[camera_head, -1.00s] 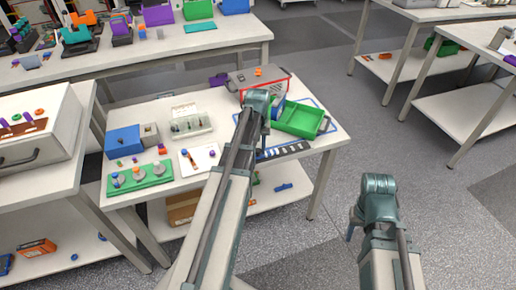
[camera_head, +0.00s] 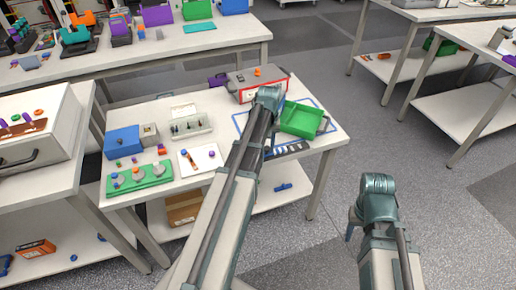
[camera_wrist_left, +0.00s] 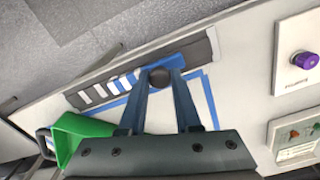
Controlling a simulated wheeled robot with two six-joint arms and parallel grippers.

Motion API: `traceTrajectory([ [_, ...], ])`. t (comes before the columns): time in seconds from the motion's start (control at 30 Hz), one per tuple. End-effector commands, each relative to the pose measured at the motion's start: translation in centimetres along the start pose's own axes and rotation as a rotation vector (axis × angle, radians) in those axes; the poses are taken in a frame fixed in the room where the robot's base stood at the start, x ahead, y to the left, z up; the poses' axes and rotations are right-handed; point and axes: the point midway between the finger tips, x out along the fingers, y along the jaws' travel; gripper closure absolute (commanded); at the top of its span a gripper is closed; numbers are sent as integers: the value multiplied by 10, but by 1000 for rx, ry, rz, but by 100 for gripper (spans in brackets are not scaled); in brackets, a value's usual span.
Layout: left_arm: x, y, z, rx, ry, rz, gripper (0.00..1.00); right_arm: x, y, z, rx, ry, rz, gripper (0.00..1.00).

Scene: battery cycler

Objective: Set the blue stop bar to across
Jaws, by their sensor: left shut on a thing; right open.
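A dark strip with white stripes (camera_head: 287,149) lies at the front edge of the middle table. In the left wrist view this dark strip (camera_wrist_left: 88,97) carries blue pieces (camera_wrist_left: 126,81) close to my fingertips; I take these for the blue stop bar, though its exact angle is unclear. My left gripper (camera_wrist_left: 160,76) is shut on a dark round knob-like piece at the strip. In the head view my left arm hides its fingertips. My right gripper (camera_head: 352,228) is open and empty, low at the right, away from the table.
A green tray (camera_head: 301,118) stands right of my left arm, within a blue outline on the table. A red-and-grey box (camera_head: 249,86) stands behind it. A white plate (camera_head: 212,157) and a green board (camera_head: 155,178) lie to the left.

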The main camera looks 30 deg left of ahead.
Motion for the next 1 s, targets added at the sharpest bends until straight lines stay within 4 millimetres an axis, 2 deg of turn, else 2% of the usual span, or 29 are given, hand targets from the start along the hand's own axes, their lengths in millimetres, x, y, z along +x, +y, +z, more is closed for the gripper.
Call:
traceTrajectory([
  [0.03, 0, 20, -10, 7, 1, 2, 100, 0, 0, 0, 0, 0, 0, 50],
  [0.1, 0, 40, -16, 7, 1, 2, 100, 0, 0, 0, 0, 0, 0, 50],
  [0.3, 0, 80, -28, 5, 1, 2, 100, 0, 0, 0, 0, 0, 0, 50],
  [0.47, 0, 92, -31, 2, 1, 2, 100, 0, 0, 0, 0, 0, 0, 50],
  [0.77, 0, 94, -31, 3, 4, 6, 100, 0, 0, 0, 0, 0, 0, 50],
  [0.8, 0, 94, -31, 3, 4, 6, 61, 0, 0, 0, 0, 0, 0, 50],
  [0.93, 0, 94, -31, 3, 3, 5, 38, 0, 0, 0, 0, 0, 0, 50],
  [1.0, 0, 93, -30, 2, 3, 4, 38, 0, 0, 0, 0, 0, 0, 50],
])
